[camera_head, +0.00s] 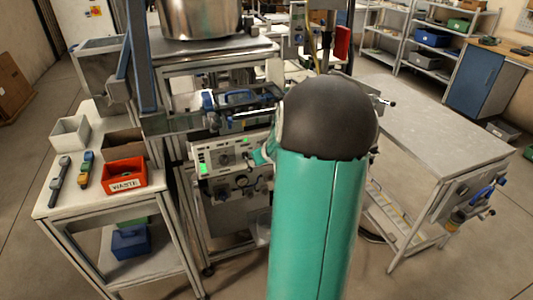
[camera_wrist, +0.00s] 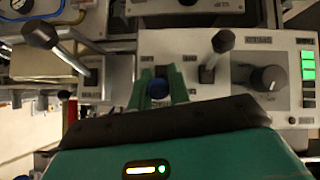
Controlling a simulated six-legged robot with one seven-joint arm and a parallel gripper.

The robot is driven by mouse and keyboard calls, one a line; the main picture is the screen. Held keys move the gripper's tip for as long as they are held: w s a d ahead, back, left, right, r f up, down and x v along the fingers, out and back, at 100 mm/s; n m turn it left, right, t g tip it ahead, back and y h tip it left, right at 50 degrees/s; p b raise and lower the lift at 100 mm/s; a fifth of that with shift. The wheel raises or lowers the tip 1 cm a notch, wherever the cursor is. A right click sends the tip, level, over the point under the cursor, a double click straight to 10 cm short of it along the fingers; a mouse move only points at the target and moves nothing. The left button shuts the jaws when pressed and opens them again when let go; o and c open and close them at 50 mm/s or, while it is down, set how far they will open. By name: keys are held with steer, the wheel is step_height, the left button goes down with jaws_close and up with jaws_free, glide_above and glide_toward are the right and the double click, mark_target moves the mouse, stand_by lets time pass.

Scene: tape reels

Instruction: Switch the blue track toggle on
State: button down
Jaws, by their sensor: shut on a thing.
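The blue track toggle (camera_wrist: 158,89) shows as a small round blue tip between the two green fingers of my gripper (camera_wrist: 160,77) in the wrist view. The fingers are shut on it, in front of a light grey control panel (camera_wrist: 225,75). Its base and its exact tilt are hidden by the fingers. In the head view, my gripper (camera_head: 262,153) is at the right side of the panel (camera_head: 222,152), partly hidden behind my arm. The toggle cannot be made out there.
A black-knobbed lever (camera_wrist: 222,42) stands just right of my fingers, then a dark rotary knob (camera_wrist: 268,79) and green lights (camera_wrist: 308,66). Another lever (camera_wrist: 40,35) juts out at the left. A red WASTE bin (camera_head: 125,176) sits on the left table. The right table (camera_head: 440,125) is bare.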

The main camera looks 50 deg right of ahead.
steer(key=shift+s, duration=0.1)
steer(key=c, duration=1.3)
jaws_free()
steer(key=v, duration=1.3)
steer(key=shift+s+a+r, duration=0.15)
steer(key=shift+a+r, duration=0.05)
